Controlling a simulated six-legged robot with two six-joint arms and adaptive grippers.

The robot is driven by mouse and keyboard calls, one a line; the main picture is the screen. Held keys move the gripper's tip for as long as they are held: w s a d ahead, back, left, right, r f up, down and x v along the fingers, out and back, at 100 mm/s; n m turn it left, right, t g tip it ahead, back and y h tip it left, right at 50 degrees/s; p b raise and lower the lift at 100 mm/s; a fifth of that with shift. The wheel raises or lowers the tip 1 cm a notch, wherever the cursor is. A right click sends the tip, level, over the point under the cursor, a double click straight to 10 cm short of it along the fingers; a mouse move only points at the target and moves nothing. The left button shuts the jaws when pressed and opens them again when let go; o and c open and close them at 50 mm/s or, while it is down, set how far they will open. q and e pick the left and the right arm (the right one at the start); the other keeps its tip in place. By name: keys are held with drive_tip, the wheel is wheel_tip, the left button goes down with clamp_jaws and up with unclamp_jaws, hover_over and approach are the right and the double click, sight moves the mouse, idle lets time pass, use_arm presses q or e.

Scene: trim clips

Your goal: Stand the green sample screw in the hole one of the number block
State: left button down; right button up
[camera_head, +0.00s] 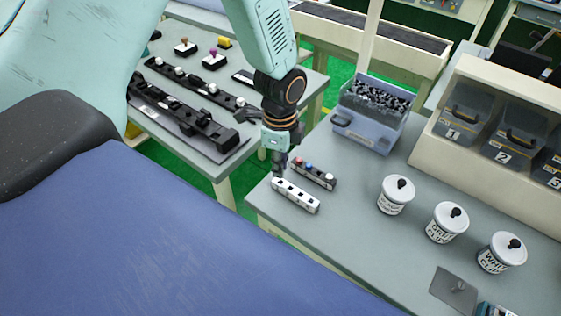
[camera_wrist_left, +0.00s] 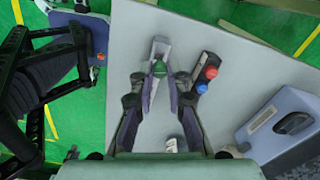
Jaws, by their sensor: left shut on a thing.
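My left gripper (camera_head: 279,172) reaches down at the left end of the white number block (camera_head: 296,195), near the table edge. In the left wrist view its two fingers (camera_wrist_left: 159,78) are closed on the green sample screw (camera_wrist_left: 158,67), whose green head shows between the tips. The white block shows partly behind the fingers in that view. Whether the screw's lower end is in a hole or above it cannot be told. The screw is hidden in the head view. My right gripper is not in view.
A dark block with red, blue and white screws (camera_head: 313,173) lies close beside the number block. A blue-grey bin of dark clips (camera_head: 368,132) stands behind. Several lidded white jars (camera_head: 396,196) stand to the right, before a rack of numbered bins (camera_head: 463,117). The table between is clear.

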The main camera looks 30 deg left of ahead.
use_arm(q)
drive_tip(key=shift+d+f, duration=0.15)
drive_tip(key=shift+f, duration=0.15)
drive_tip(key=shift+f+b, duration=0.3)
drive_tip(key=shift+f, duration=0.25)
drive_tip(key=shift+f+b, duration=0.5)
drive_tip(key=shift+f, duration=0.25)
idle(0.4)
drive_tip(key=c, duration=1.2)
unclamp_jaws()
wheel_tip(320, 180, up, 12)
